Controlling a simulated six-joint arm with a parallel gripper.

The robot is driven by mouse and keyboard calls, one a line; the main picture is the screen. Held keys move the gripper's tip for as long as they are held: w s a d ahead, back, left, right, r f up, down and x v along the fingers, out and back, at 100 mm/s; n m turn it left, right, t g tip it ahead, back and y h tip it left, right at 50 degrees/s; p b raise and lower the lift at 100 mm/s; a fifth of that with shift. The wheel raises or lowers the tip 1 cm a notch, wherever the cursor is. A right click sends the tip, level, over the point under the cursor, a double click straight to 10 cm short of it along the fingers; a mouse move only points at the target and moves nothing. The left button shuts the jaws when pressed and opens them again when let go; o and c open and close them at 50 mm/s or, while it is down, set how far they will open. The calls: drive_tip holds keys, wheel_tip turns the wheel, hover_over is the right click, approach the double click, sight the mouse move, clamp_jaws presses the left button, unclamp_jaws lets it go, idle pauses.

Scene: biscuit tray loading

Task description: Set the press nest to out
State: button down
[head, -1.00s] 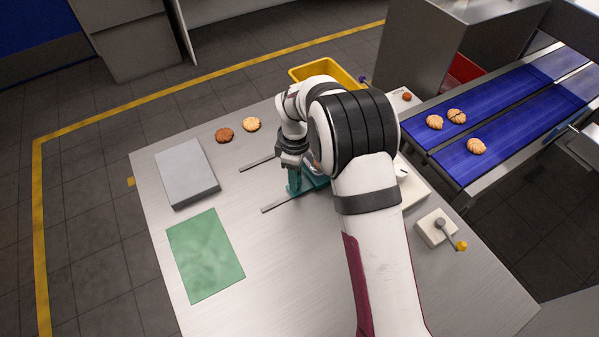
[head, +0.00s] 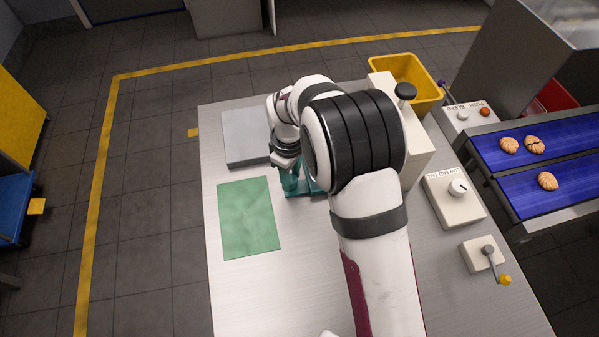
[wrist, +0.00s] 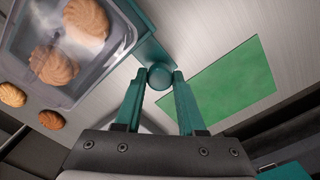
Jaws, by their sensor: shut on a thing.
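The press nest is a teal carriage; its end (wrist: 150,50) shows in the wrist view, and a small teal part (head: 308,187) shows beside my gripper in the head view. A clear tray (wrist: 118,62) with biscuits in it sits on the nest. My gripper (wrist: 160,88) is shut on the nest's round teal knob (wrist: 160,76). In the head view my gripper (head: 290,190) is at the nest's left end, near the green mat. The cream press (head: 418,150) with a black knob stands to the right. My arm hides most of the nest.
The green mat (head: 248,218) and a grey slab (head: 240,138) lie left of my gripper. Two loose biscuits (wrist: 50,120) lie outside the tray. A dial box (head: 455,205), a lever box (head: 478,255), a yellow bin (head: 405,70) and a blue conveyor (head: 555,150) are on the right.

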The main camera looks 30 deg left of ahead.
drive_tip(key=shift+s+a, duration=0.25)
drive_tip(key=c, duration=0.5)
unclamp_jaws()
drive_tip(key=shift+w, duration=0.1)
drive_tip(key=shift+r, duration=0.1)
wheel_tip(320, 180, up, 16)
drive_tip(key=shift+f, duration=0.2)
